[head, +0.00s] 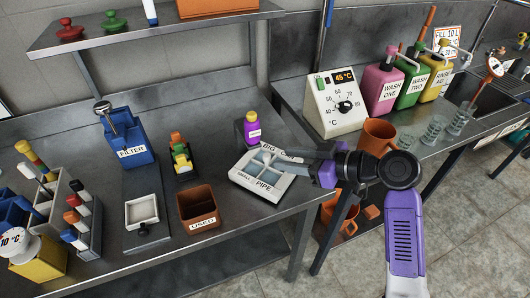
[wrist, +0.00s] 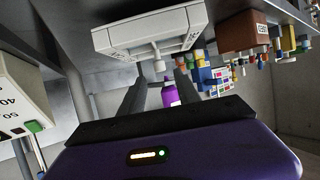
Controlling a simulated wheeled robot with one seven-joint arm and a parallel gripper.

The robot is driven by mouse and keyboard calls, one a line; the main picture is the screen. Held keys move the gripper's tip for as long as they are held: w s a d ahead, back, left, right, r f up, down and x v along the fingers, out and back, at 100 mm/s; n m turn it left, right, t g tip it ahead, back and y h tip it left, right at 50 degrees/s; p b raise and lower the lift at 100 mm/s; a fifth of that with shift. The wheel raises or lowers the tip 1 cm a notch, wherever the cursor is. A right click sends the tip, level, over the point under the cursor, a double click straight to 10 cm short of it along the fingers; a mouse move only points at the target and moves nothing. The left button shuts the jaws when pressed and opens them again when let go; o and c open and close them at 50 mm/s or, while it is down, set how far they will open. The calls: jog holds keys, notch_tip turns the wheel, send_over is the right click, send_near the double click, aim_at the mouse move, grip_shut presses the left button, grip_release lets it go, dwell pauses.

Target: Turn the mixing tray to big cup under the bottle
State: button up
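The mixing tray (head: 243,180) is a white square block with light-blue hollows on the left bench, turned at an angle. BIG CUP is lettered along its far edge and SMALL PIPE along its near-left edge. A purple bottle (head: 253,131) with a yellow cap stands just behind it. My gripper (head: 290,164) reaches in from the right, its fingers over or beside the tray's right side. In the wrist view the gripper (wrist: 160,76) has its fingers apart. The tray (wrist: 152,35) hangs inverted there with a small white knob between the fingertips; contact is unclear. The bottle (wrist: 170,94) shows beyond.
An orange USED box (head: 197,207), a small white tray (head: 142,211) and a blue FILTER holder (head: 127,143) stand left of the tray. A temperature box (head: 335,106) and an orange mug (head: 377,136) stand on the right bench. A gap separates the benches.

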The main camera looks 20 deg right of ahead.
aim_at(267, 155)
jog(key=x, duration=0.7)
jog(key=shift+w+a+p, duration=0.1)
jog(key=shift+w+p, duration=0.05)
jog(key=shift+p, duration=0.25)
grip_shut()
dwell(1.0)
